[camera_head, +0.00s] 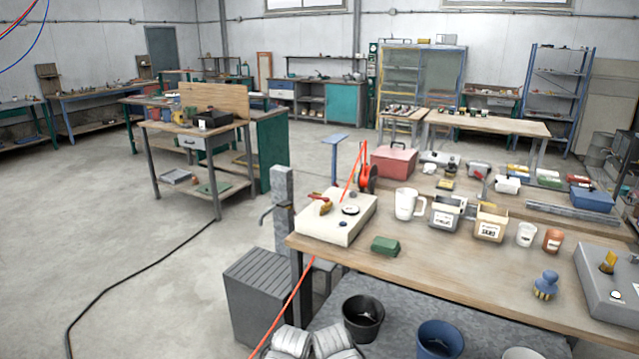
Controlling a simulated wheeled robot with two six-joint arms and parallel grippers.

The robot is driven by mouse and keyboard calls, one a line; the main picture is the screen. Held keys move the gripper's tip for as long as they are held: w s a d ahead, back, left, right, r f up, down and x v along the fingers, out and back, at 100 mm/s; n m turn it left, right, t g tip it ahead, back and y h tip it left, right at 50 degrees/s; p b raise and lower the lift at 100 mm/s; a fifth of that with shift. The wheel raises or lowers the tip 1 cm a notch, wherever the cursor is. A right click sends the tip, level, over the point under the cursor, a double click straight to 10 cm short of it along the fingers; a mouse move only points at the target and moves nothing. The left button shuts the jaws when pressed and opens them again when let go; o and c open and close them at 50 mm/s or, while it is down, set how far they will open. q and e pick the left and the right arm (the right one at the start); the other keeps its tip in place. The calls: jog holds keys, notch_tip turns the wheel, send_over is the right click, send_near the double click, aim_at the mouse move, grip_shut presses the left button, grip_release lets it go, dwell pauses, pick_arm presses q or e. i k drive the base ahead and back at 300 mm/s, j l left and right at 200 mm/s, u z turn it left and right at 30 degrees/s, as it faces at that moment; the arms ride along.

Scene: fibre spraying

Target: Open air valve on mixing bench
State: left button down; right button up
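The wooden bench (455,275) fills the right foreground. A cream box (325,231) sits at its left corner, with a small brass-and-red valve handle (324,206) and a round gauge (350,209) on top. A grey box (607,300) at the bench's right edge carries a yellow handle (609,261) and a small gauge. I cannot tell from the labels which handle is the air valve, nor its exact setting. Neither of my grippers shows.
A white jug (409,203), labelled tubs (490,224), cups, a green block (385,245) and a blue brush (545,286) stand on the bench. A red hose (290,303) runs down beside it. Buckets (363,316) stand below. The left floor is mostly clear, crossed by a black cable (140,274).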

aim_at(319, 198)
jog(key=i+l, duration=0.15)
jog(key=i, duration=1.2)
